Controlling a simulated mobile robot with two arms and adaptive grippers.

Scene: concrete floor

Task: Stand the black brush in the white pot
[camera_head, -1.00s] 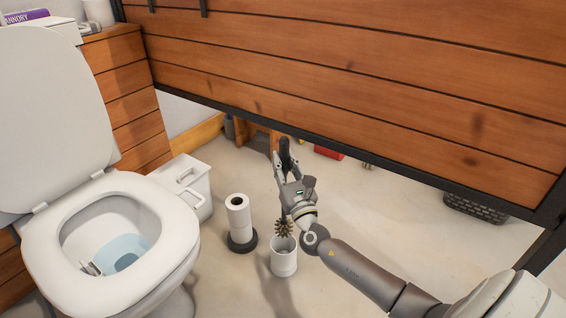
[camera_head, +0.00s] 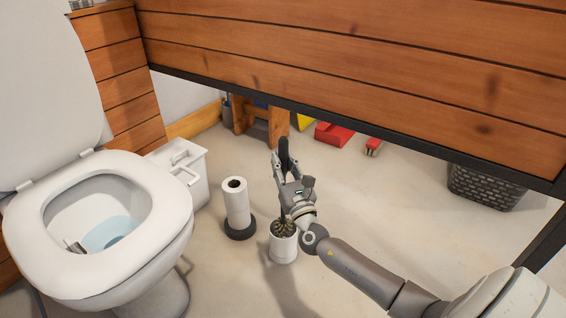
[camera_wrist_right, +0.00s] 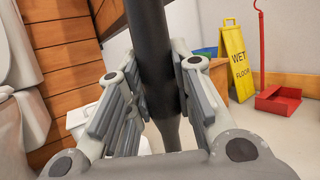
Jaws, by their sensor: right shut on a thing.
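The white pot (camera_head: 284,249) stands on the floor right of the toilet. The black brush (camera_head: 285,152) is upright in my right gripper (camera_head: 283,170), with its handle rising between the fingers. Its bristle head (camera_head: 284,228) is at the pot's mouth, partly inside the rim. Whether it touches the bottom is hidden. In the right wrist view my right gripper (camera_wrist_right: 153,95) is shut around the dark handle (camera_wrist_right: 153,50). My left gripper is in neither view.
A paper roll holder (camera_head: 236,205) stands just left of the pot, and a white bin (camera_head: 181,172) and the toilet (camera_head: 105,225) are further left. A wooden partition (camera_head: 360,60) hangs behind my right arm. The floor right of the pot is clear.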

